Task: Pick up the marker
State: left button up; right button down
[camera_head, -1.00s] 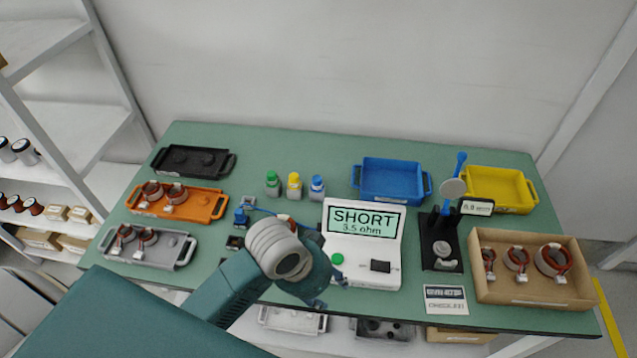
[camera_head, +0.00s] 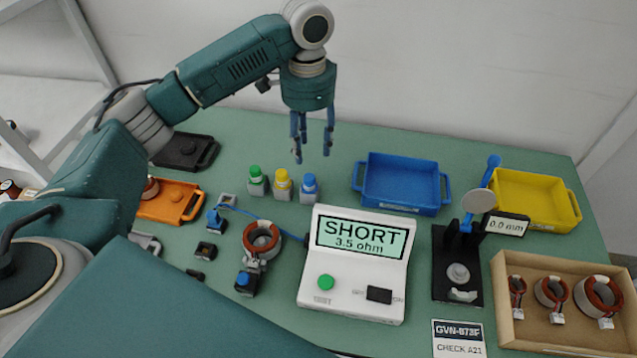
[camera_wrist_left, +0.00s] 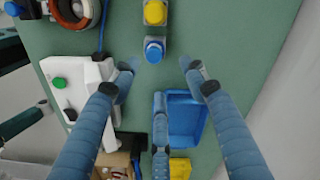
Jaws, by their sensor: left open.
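Three small capped bottles, which may be the markers, stand upright in a row on the green table: green-capped (camera_head: 257,181), yellow-capped (camera_head: 282,184) and blue-capped (camera_head: 309,187). My left gripper (camera_head: 312,148) points down above the row, near the blue-capped one, with its fingers apart and nothing between them. In the left wrist view the blue-capped bottle (camera_wrist_left: 154,50) lies just beyond the open fingertips (camera_wrist_left: 160,68), and the yellow-capped one (camera_wrist_left: 155,13) is farther off at the top. The green-capped one is outside that view. My right gripper is not in view.
A blue tray (camera_head: 400,208) stands right of the bottles, with a yellow tray (camera_head: 575,210) beyond. The tester (camera_head: 350,290) reading SHORT 3.5 ohm stands in front. A stator (camera_head: 262,240) sits left of it. A cardboard box (camera_head: 507,320) holds stators.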

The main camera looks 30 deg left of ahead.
aim_at(308, 177)
pick_arm(q)
jog(key=shift+s+a+f, duration=0.1)
jog(key=shift+s+f, duration=0.2)
jog(key=f, duration=0.1)
jog(key=s+f+p, duration=0.1)
jog(key=f, duration=0.1)
jog(key=shift+f, duration=0.3)
notch_tip(308, 177, down, 4)
jog(key=shift+f+p, duration=0.15)
jog(key=shift+p, duration=0.6)
jog(key=shift+f, duration=0.35)
jog(key=shift+w+f, duration=0.1)
jog(key=shift+f, duration=0.1)
jog(key=c, duration=0.8)
grip_shut()
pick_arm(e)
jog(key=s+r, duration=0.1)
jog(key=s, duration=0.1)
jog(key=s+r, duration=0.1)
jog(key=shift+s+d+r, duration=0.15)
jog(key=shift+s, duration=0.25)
